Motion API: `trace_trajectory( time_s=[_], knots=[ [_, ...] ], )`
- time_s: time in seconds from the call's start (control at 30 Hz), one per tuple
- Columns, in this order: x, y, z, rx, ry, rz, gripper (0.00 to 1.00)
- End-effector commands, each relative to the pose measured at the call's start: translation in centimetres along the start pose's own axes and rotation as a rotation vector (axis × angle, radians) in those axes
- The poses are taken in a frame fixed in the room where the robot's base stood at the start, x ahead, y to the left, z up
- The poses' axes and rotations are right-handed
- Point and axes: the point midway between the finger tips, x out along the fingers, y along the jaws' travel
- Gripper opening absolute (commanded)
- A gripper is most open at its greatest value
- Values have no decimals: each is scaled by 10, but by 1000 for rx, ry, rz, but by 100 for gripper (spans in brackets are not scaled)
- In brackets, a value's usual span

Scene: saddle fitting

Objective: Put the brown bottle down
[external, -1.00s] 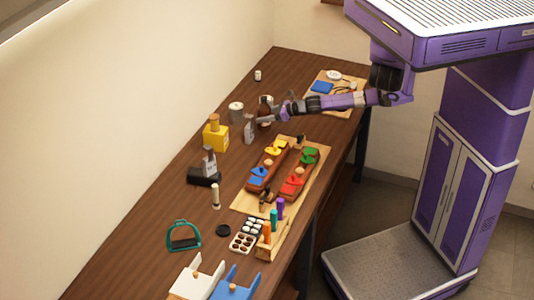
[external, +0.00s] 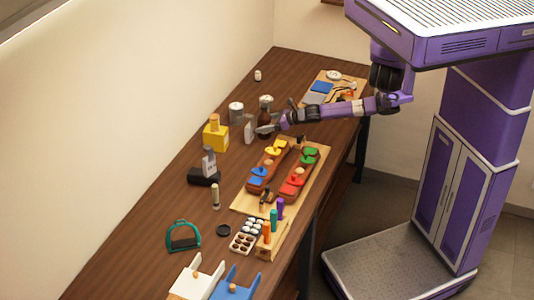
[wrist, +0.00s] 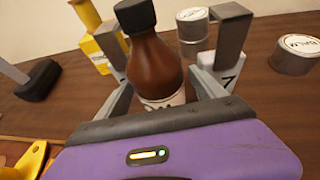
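The brown bottle (external: 265,116) stands upright on the dark wooden table, left of my arm's end in the external view. In the wrist view the bottle (wrist: 155,68) has a black cap, and a pale label shows low on it. My gripper (external: 268,129) is low at the bottle. In the wrist view my gripper (wrist: 172,52) has its grey fingers spread on both sides of the bottle, with gaps beside it. The bottle's base is hidden behind my gripper's body.
A balm tin (wrist: 297,54) is at the right of the wrist view. A board (external: 318,190) with saddle-like pieces lies in front.

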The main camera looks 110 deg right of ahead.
Motion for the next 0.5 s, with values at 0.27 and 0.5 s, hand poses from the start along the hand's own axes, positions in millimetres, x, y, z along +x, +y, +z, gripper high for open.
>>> trace_trajectory(
  time_s=[0.27, 0.5],
  knots=[
    [0, 0, 1, 1, 0, 0, 78],
    [-23, -2, 2, -1, -1, -2, 78]
  ],
)
